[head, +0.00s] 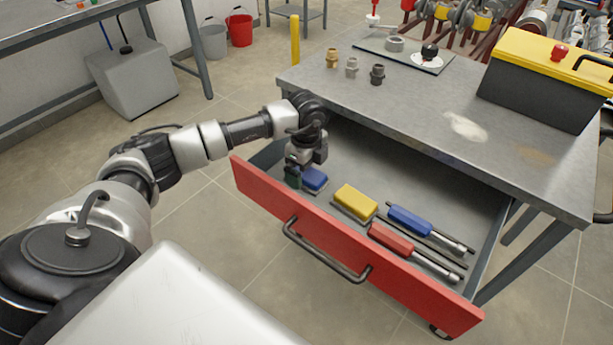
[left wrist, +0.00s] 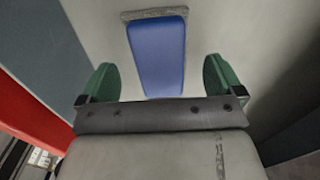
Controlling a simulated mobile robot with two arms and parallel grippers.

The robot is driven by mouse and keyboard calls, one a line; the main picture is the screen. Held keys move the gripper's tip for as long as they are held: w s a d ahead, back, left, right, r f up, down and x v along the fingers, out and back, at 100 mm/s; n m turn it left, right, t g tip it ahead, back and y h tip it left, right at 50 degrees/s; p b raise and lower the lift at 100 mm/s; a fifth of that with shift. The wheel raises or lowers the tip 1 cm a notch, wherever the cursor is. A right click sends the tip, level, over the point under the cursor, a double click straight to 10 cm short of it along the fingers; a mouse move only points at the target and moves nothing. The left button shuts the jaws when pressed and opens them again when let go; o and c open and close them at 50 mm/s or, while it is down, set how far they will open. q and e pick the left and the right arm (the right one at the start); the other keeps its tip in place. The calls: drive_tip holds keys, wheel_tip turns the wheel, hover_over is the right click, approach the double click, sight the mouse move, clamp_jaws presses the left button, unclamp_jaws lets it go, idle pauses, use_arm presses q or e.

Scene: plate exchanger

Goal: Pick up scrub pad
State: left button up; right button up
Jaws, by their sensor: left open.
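A blue scrub pad (head: 314,178) with a grey layer lies in the open drawer, near its left end. A yellow pad (head: 356,200) with a grey layer lies to its right. My left gripper (head: 293,178) is inside the drawer, beside the blue pad and partly in front of it. In the left wrist view the green fingers of my left gripper (left wrist: 160,80) are apart with nothing gripped between them. The blue pad (left wrist: 157,55) shows between and beyond them; its near end is partly hidden by the gripper body. My right gripper is out of view.
The red drawer front (head: 345,255) stands close to my left gripper. A blue-handled tool (head: 410,220) and a red-handled tool (head: 392,240) lie farther right in the drawer. The bench top (head: 420,115) overhangs the drawer's back, with a yellow-lidded toolbox (head: 545,80) on it.

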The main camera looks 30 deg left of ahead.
use_arm(q)
drive_tip(key=shift+f, duration=1)
drive_tip(key=shift+c, duration=1.5)
drive_tip(key=c, duration=0.7)
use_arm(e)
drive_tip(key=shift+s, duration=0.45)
use_arm(q)
drive_tip(key=shift+r, duration=0.1)
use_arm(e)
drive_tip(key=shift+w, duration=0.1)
